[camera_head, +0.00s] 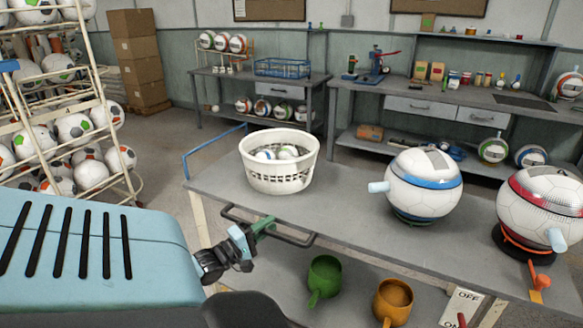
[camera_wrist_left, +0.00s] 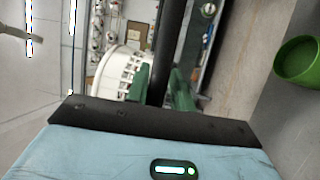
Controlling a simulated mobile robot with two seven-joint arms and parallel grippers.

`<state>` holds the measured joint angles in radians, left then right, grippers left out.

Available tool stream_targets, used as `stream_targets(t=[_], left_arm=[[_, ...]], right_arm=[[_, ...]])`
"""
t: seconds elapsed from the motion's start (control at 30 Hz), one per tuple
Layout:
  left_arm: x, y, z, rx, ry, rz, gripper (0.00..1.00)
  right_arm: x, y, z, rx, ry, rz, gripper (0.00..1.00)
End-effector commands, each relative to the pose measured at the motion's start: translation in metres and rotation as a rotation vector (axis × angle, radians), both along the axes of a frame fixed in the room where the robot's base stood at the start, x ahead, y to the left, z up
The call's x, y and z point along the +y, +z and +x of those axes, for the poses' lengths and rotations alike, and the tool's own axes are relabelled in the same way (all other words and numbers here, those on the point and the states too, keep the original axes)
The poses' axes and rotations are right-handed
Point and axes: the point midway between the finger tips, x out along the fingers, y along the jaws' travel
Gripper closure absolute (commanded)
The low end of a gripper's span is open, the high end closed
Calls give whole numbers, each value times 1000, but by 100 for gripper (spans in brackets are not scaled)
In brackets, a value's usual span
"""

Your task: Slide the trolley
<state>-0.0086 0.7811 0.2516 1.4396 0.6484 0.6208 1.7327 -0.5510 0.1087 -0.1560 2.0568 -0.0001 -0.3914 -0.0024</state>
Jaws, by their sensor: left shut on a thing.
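The trolley (camera_head: 350,217) is a grey-topped table on cream legs, with a lower shelf and a dark handle bar (camera_head: 292,237) along its front edge. My left gripper (camera_head: 264,227) reaches in from the left with its green fingers shut on this handle. In the left wrist view the black bar (camera_wrist_left: 168,50) passes between the green fingers of the gripper (camera_wrist_left: 162,88). A white basket (camera_head: 280,178) with balls in it stands on the top. My right gripper is not in view.
Two large white ball-shaped presses (camera_head: 424,178) (camera_head: 545,205) stand at the right of the top. A green mug (camera_head: 325,272) and an orange mug (camera_head: 393,300) are on the lower shelf. A ball rack (camera_head: 60,120) stands at left; workbenches (camera_head: 440,107) line the back wall.

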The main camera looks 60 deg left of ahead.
Motion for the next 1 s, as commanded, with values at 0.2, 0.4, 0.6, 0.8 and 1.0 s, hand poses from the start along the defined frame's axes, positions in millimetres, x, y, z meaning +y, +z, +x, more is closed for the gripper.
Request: stream_targets(t=[0.2, 0.4, 0.6, 0.8, 1.0], left_arm=[[33, 8, -16, -20, 1, 12, 100], [47, 9, -24, -24, 0, 10, 100], [50, 11, -26, -27, -1, 9, 100], [50, 11, -26, -28, -1, 10, 100], [50, 11, -26, -27, -1, 9, 62]], right_arm=[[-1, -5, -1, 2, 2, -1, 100], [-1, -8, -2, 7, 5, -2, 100], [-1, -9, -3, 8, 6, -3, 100], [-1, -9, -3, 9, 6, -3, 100], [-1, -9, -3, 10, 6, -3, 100]])
